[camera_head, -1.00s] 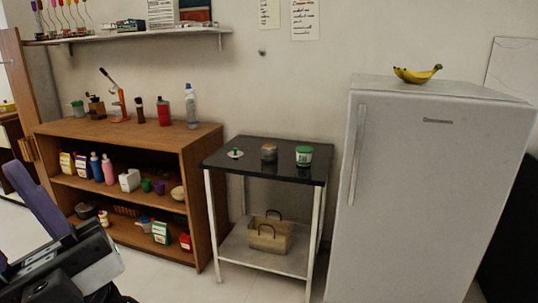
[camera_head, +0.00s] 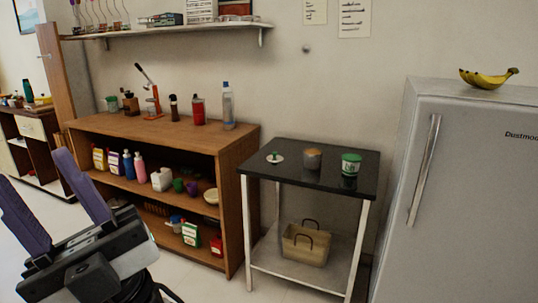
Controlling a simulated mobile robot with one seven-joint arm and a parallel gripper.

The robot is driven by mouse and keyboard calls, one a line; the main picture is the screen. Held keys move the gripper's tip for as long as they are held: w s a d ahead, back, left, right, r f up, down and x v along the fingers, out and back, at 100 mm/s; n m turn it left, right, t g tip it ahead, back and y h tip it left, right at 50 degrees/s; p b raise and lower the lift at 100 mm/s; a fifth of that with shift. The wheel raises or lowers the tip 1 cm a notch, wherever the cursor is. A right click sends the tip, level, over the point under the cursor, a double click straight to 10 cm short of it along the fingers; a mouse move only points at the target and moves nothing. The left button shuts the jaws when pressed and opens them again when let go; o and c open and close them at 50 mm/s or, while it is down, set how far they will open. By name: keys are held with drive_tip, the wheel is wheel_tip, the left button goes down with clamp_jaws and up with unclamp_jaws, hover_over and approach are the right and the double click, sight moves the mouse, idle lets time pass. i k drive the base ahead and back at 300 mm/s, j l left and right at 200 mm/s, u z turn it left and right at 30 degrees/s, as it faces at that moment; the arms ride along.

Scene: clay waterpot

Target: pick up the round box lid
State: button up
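A small white disc with a green knob (camera_head: 275,158), which looks like the round lid, lies flat on the black top of a small table (camera_head: 318,178). My gripper (camera_head: 32,166), with two purple fingers, is at the lower left, well apart from the table. Its fingers are spread with nothing seen between them.
A wooden shelf unit (camera_head: 230,160) with bottles and boxes stands close left of the table. A white fridge (camera_head: 460,200) with bananas (camera_head: 488,78) on top stands at its right. A basket (camera_head: 305,243) sits on the table's lower shelf. Open floor shows at lower left.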

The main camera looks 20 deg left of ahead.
sight(274, 157)
drive_tip(key=i+j, duration=0.25)
drive_tip(key=j, duration=0.2)
drive_tip(key=i+j, duration=0.2)
drive_tip(key=j, duration=0.3)
drive_tip(key=i+j, duration=0.25)
drive_tip(key=j, duration=0.2)
drive_tip(key=i+j, duration=0.2)
drive_tip(key=j, duration=0.25)
drive_tip(key=i+j, duration=0.25)
drive_tip(key=j, duration=0.2)
drive_tip(key=i+j, duration=0.2)
drive_tip(key=j, duration=0.3)
drive_tip(key=i+j, duration=0.25)
drive_tip(key=j, duration=0.2)
drive_tip(key=i+j, duration=0.2)
drive_tip(key=j, duration=0.25)
drive_tip(key=i+z, duration=0.05)
